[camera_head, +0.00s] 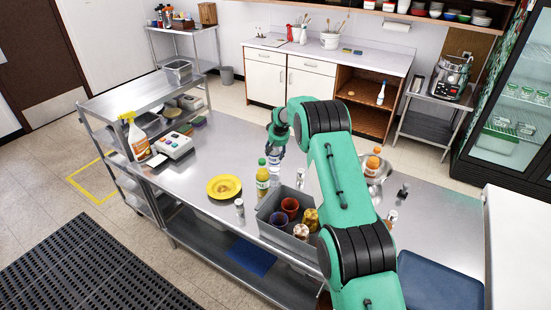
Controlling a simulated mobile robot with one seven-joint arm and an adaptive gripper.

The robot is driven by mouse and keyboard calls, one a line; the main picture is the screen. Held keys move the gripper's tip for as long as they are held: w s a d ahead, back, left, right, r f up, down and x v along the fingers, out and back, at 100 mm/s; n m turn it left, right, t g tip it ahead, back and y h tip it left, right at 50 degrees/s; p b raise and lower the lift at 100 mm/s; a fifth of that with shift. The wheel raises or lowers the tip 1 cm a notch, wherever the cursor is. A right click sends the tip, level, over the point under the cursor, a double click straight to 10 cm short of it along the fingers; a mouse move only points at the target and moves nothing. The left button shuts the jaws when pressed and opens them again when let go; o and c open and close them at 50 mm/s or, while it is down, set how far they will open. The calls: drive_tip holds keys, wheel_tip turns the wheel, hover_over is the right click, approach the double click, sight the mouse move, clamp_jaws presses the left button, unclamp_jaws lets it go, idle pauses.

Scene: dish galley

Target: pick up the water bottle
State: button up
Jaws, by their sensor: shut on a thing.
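The water bottle (273,164) is a clear bottle with a bluish-white band, in the middle of the steel table. My gripper (275,148) reaches down over its top and is shut on it. The bottle is upright. The fingers hide its upper part, and its lower part is partly behind a yellow bottle with a green cap (262,180). I cannot tell whether its base touches the table.
A grey bin (264,222) with cups and jars stands in front, close to a yellow plate (224,187). An orange-capped bottle (372,162) is in a metal bowl at right. A spray bottle (136,137) stands at left. The table's left-middle is mostly clear.

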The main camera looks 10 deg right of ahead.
drive_tip(key=shift+r, duration=0.25)
drive_tip(key=shift+r, duration=4.85)
drive_tip(key=shift+a, duration=0.1)
